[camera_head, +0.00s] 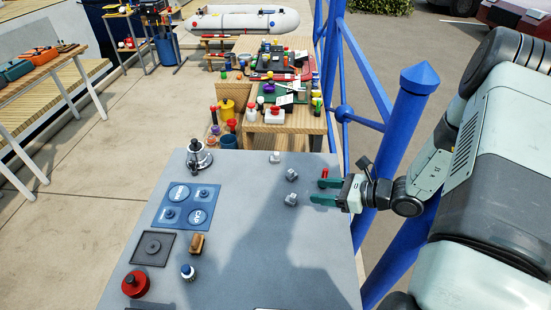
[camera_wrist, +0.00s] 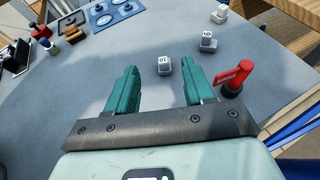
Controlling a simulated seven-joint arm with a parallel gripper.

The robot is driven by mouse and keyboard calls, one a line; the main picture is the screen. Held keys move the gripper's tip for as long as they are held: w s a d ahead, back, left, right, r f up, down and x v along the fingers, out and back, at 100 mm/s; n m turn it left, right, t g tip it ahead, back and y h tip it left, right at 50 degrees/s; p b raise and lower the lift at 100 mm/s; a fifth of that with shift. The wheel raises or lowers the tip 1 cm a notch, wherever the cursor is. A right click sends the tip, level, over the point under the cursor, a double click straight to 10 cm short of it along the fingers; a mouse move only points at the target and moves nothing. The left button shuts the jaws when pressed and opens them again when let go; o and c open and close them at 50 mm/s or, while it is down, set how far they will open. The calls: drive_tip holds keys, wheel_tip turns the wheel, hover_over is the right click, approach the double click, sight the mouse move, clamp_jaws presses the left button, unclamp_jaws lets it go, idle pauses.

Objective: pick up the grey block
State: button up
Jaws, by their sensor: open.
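Several small grey blocks lie on the grey table top (camera_head: 250,255), and I cannot tell which one the task names. The nearest grey block (camera_head: 291,199) is just left of my gripper (camera_head: 318,192). In the wrist view this block (camera_wrist: 164,66) shows in the gap between the fingertips (camera_wrist: 163,72), with a mark on top. A second block (camera_head: 291,174) and a third block (camera_head: 274,157) lie farther back. They also show in the wrist view, the second (camera_wrist: 207,43) and the third (camera_wrist: 220,13). My gripper is open with green fingers and holds nothing.
A red lever (camera_wrist: 234,77) stands close by the right finger. A blue panel with round knobs (camera_head: 186,205), a wooden block (camera_head: 197,243), a red knob (camera_head: 135,284) and a metal winch (camera_head: 198,156) are to the left. Blue posts (camera_head: 400,125) line the right edge.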

drive_tip(key=w+a+r+g, duration=0.1)
drive_tip(key=w+a, duration=0.2)
drive_tip(key=w, duration=0.7)
drive_tip(key=w+a+r, duration=0.1)
drive_tip(key=w+a, duration=0.3)
drive_tip(key=w, duration=0.5)
approach(278, 154)
drive_tip(key=shift+w+a+n+y, duration=0.3)
drive_tip(key=shift+a, duration=0.5)
drive_tip(key=shift+f, duration=0.45)
drive_tip(key=shift+a+f, duration=0.25)
drive_tip(key=shift+a, duration=0.05)
drive_tip(key=x, duration=1)
drive_tip(key=shift+w, duration=0.25)
drive_tip(key=shift+c, duration=0.2)
clamp_jaws()
